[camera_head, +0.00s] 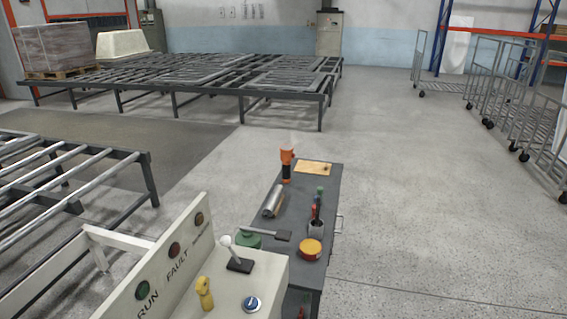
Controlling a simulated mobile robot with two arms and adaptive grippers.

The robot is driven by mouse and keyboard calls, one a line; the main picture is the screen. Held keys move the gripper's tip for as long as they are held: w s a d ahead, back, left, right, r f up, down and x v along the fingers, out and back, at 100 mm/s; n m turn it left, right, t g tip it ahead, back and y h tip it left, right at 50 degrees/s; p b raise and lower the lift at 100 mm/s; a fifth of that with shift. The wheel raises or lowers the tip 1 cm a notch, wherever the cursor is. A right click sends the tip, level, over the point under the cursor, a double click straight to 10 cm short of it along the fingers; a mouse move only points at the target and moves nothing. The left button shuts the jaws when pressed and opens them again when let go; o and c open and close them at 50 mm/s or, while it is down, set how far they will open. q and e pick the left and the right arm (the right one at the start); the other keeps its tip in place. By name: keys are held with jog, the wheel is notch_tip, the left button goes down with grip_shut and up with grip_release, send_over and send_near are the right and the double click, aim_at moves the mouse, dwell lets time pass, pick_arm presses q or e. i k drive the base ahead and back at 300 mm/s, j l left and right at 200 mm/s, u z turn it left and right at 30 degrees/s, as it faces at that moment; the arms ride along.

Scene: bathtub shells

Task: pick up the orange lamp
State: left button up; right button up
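An orange and black upright object (287,165), which looks like the orange lamp, stands at the far left corner of a dark grey workbench top (296,200). Its orange head is on top and its dark body below. Neither of my grippers shows in the head view.
A control console (226,292) stands in front. Floor (430,200) to the right is clear.

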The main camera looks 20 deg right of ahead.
aim_at(286, 150)
jog(key=k+l, duration=0.15)
jog(key=l, duration=0.25)
jog(key=i+l+z, duration=0.15)
jog(key=l, duration=1.15)
jog(key=i+l, duration=0.15)
jog(key=i, duration=0.35)
jog(key=i+l+z, duration=0.1)
jog(key=i, duration=0.4)
jog(key=l, duration=0.1)
